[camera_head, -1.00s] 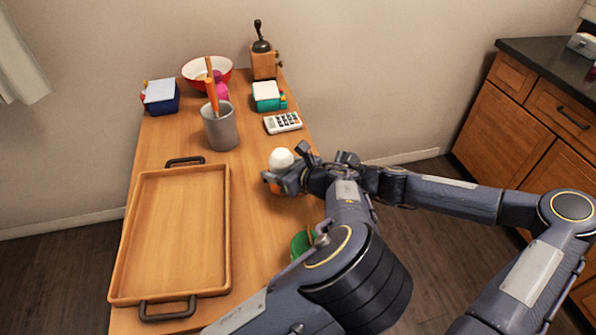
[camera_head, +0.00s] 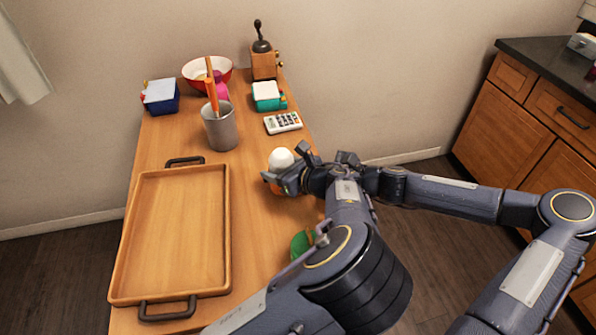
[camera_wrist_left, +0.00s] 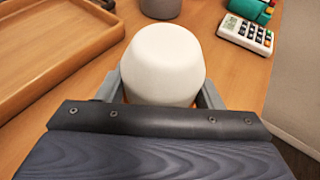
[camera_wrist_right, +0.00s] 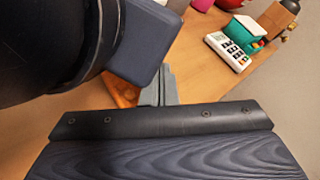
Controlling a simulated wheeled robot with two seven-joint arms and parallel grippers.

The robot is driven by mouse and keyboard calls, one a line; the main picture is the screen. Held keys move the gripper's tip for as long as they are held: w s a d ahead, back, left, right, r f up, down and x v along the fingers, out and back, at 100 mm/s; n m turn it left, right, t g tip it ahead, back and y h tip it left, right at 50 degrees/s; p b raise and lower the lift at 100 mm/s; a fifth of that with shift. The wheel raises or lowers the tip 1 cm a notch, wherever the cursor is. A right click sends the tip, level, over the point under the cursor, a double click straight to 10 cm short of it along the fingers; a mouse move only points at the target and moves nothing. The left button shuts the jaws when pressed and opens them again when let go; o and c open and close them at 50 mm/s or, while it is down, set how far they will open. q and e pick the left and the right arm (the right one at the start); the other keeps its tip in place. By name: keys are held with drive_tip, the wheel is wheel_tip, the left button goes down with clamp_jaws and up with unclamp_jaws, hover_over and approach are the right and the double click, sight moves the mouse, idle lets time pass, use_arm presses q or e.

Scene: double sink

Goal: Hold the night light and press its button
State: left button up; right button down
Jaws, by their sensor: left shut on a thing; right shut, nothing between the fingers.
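The night light (camera_head: 281,159) has a white rounded top and an orange base, and it stands on the wooden table near its right edge. My left gripper (camera_head: 279,177) is shut on it, with one finger on each side; the white top fills the middle of the left wrist view (camera_wrist_left: 166,62). My right gripper (camera_wrist_right: 162,78) is shut and empty, close beside my left gripper. In the head view the right fingertips are largely hidden among the arm parts. An orange patch, apparently the base, shows beside them in the right wrist view. The button cannot be made out.
A wooden tray (camera_head: 225,225) with black handles lies at the left. A grey cup (camera_head: 221,130) with an orange-handled tool, a calculator (camera_head: 283,122), a teal box (camera_head: 268,103), a bowl (camera_head: 223,69) and a grinder (camera_head: 264,64) stand behind. A green object (camera_head: 301,244) is partly hidden by my arm.

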idle(0.8)
drive_tip(key=shift+a, duration=0.45)
drive_tip(key=shift+s+a+r, duration=0.1)
drive_tip(key=shift+s+a, duration=0.1)
drive_tip(key=shift+a, duration=0.25)
drive_tip(key=shift+s+a+r, duration=0.1)
drive_tip(key=shift+s+a, duration=0.05)
drive_tip(key=shift+a, duration=0.3)
idle(0.7)
drive_tip(key=shift+d, duration=0.15)
drive_tip(key=shift+d+r, duration=0.1)
drive_tip(key=shift+d, duration=0.65)
drive_tip(key=shift+w, duration=0.1)
drive_tip(key=shift+w+d+f, duration=0.1)
drive_tip(key=shift+w+d, duration=0.05)
drive_tip(key=shift+d, duration=0.75)
drive_tip(key=shift+w+d+f, duration=0.1)
drive_tip(key=shift+w+d, duration=0.1)
drive_tip(key=shift+d, duration=0.75)
drive_tip(key=shift+w+d, duration=0.15)
drive_tip(key=shift+d, duration=0.75)
